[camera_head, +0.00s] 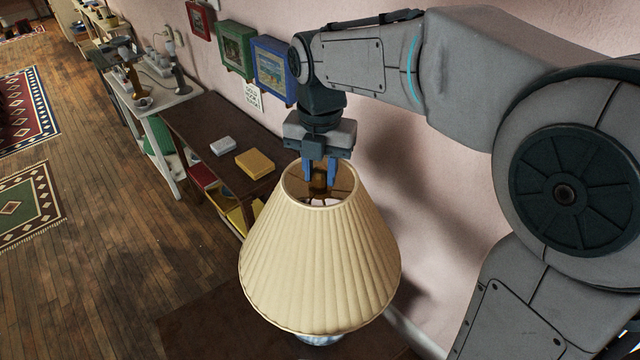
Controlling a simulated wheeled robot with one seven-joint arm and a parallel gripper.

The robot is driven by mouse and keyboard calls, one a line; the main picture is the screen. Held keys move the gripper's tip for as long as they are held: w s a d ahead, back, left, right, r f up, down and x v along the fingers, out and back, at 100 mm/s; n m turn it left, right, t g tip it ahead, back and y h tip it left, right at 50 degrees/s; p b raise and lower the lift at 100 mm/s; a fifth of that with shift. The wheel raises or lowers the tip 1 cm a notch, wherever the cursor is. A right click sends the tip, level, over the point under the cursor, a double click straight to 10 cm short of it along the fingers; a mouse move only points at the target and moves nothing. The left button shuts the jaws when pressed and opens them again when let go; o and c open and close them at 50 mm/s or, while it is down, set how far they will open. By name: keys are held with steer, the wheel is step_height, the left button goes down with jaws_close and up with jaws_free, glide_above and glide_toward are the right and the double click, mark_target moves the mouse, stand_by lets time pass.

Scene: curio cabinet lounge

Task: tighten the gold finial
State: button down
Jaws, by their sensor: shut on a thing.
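The gold finial (319,181) shows as a small dark gold shape inside the top opening of a cream pleated lampshade (315,260). My gripper (320,175) points straight down at the shade's top opening. Its two blue fingers are shut on the finial, one on each side. The fingers partly hide the finial, and its thread cannot be made out. The shade sits upright on a lamp whose blue and white base (320,339) just shows under the lower rim.
A dark brown table (205,125) behind holds a white box (223,146) and a yellow box (255,163). A white table (150,100) stands farther back. Framed pictures (272,68) hang on the pink wall close behind my arm.

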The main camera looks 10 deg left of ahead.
mark_target(320, 168)
steer(key=m, duration=0.2)
steer(key=shift+m, duration=0.3)
steer(key=shift+m, duration=0.8)
steer(key=c, duration=0.7)
jaws_free()
steer(key=shift+o, duration=0.2)
step_height(320, 168, up, 14)
steer(key=b, duration=0.1)
steer(key=shift+b, duration=0.3)
